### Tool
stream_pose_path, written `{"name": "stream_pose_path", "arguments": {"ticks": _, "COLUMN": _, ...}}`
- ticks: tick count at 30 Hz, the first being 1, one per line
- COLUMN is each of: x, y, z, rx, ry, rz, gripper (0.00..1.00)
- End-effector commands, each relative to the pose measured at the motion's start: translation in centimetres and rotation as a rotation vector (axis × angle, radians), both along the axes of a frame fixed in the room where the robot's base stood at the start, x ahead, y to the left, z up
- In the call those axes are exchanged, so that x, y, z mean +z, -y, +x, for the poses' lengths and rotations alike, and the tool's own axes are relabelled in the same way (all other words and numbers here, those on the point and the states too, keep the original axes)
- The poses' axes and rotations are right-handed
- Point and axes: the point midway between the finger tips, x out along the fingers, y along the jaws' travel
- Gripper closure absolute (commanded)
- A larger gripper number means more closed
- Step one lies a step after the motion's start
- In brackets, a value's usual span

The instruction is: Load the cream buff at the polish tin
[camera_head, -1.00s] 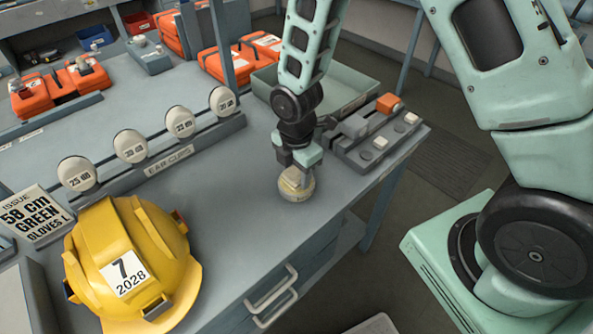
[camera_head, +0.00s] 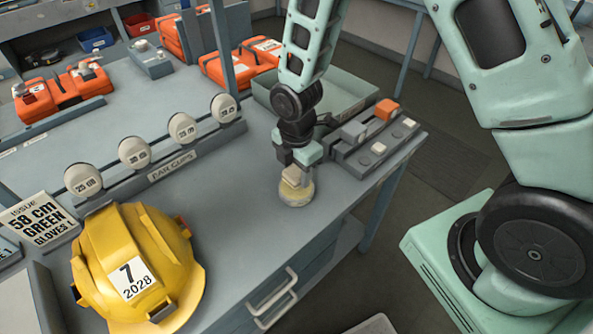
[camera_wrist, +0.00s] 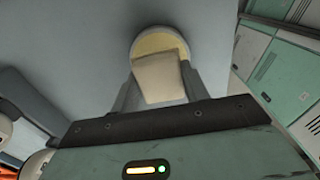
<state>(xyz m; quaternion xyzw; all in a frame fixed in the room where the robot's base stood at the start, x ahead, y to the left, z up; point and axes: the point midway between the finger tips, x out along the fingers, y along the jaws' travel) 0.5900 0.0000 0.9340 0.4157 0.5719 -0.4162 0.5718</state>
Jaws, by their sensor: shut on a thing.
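My gripper (camera_head: 298,160) points down over the bench near its front edge. It is shut on the cream buff (camera_head: 292,175), a small pale block. The buff also shows between the fingers in the wrist view (camera_wrist: 160,80). The polish tin (camera_head: 298,194) is a low round tin on the bench right below the buff. In the wrist view, the tin's pale rim and yellowish inside (camera_wrist: 158,42) show behind the buff, which hides part of them. The buff's lower end is at the tin's opening; I cannot tell how deep it sits.
A grey rack (camera_head: 370,155) with an orange block (camera_head: 385,110) and a grey block stands close right of my gripper. A green tray (camera_head: 335,92) lies behind. A yellow helmet (camera_head: 165,255) and a row of ear cups (camera_head: 134,152) stand left. Bare bench lies between.

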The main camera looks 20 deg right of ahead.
Motion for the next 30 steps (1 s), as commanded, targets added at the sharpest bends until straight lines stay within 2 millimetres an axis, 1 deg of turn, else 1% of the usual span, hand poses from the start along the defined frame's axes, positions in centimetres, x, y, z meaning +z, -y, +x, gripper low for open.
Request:
{"name": "stream_pose_path", "arguments": {"ticks": 1, "x": 0.8, "y": 0.0, "z": 0.0, "rx": 0.001, "ry": 0.000, "rz": 0.000, "gripper": 0.73}}
{"name": "stream_pose_path", "arguments": {"ticks": 15, "x": 4.3, "y": 0.0, "z": 0.0, "rx": 0.001, "ry": 0.001, "rz": 0.000, "gripper": 0.73}}
{"name": "stream_pose_path", "arguments": {"ticks": 30, "x": 4.3, "y": 0.0, "z": 0.0, "rx": 0.001, "ry": 0.001, "rz": 0.000, "gripper": 0.73}}
